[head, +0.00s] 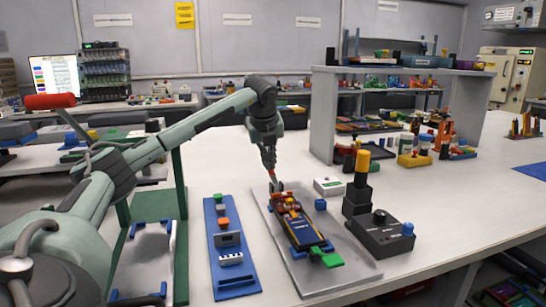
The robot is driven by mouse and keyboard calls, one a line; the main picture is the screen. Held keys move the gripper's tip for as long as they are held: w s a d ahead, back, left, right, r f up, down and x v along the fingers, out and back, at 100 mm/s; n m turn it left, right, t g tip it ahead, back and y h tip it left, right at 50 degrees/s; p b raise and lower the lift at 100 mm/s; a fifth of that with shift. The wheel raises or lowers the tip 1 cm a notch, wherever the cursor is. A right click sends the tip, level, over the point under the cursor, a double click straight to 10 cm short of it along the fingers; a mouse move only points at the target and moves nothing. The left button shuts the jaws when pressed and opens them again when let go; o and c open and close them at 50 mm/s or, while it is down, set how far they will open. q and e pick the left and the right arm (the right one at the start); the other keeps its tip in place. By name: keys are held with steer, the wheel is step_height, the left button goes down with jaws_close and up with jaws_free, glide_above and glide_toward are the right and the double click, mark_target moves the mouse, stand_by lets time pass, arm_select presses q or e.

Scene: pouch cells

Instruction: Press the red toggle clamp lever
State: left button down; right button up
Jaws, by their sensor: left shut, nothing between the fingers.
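My left gripper (277,187) is shut and empty. It points down at the far end of a fixture on a grey base plate (345,279). A dark, flat pouch-like piece (305,231) lies in the fixture, with yellow edges and a green tab (331,259) at its near end. Small red and orange parts (289,204) sit just below my fingertips. A thin red part shows right at the fingers; I cannot tell whether they touch it or which part is the clamp lever. My right gripper is not in view.
A blue strip with small blocks (221,275) lies left of the fixture. A dark control box with a blue knob (385,236) and a black-and-yellow stack (359,185) stand to the right. A red cylinder on a dark stem (49,101) stands far left.

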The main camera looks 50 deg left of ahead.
arm_select(q)
steer(key=shift+w+a+f, duration=0.3)
steer(key=shift+a+f, duration=0.35)
steer(key=shift+f, duration=0.2)
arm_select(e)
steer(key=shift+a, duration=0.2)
